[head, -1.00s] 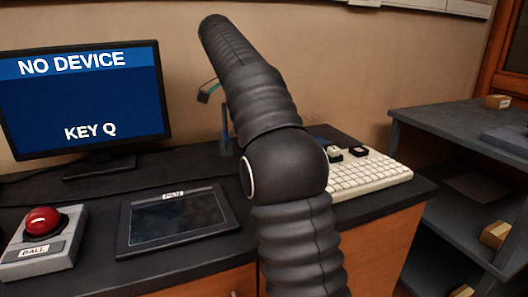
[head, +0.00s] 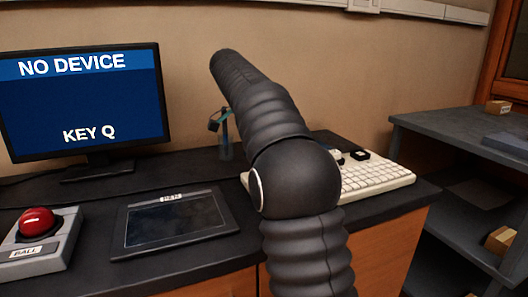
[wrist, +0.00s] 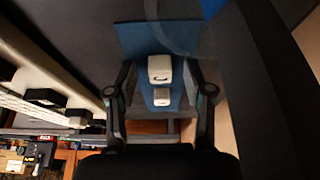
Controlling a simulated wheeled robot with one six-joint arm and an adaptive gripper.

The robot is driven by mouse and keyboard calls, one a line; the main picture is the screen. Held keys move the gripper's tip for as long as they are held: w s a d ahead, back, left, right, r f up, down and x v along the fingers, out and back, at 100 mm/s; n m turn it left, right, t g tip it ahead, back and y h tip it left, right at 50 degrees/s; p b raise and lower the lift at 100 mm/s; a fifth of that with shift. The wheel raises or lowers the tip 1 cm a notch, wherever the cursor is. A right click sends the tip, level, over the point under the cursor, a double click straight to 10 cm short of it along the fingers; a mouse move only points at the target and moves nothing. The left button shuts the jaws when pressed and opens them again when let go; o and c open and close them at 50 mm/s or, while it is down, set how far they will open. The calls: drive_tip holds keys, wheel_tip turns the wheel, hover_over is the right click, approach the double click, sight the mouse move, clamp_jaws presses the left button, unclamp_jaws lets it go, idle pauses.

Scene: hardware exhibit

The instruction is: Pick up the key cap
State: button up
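In the wrist view a small white key cap (wrist: 160,69) sits over a blue pad (wrist: 135,38), with a smaller white block (wrist: 162,97) just below it in the picture. My gripper (wrist: 162,108) is open, with one dark finger to the left and one to the right of these white pieces. Gaps show between the fingers and the pieces, and I see no contact. In the head view my arm hides the gripper and the pad.
A white keyboard (head: 375,178) with dark raised caps is on the dark desk; its edge also runs along the left of the wrist view (wrist: 55,75). A tablet (head: 175,222), a red ball device (head: 38,225) and a monitor (head: 85,95) stand left. Shelves (head: 460,135) stand right.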

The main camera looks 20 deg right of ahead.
drive_tip(key=c, duration=0.6)
drive_tip(key=shift+o, duration=0.2)
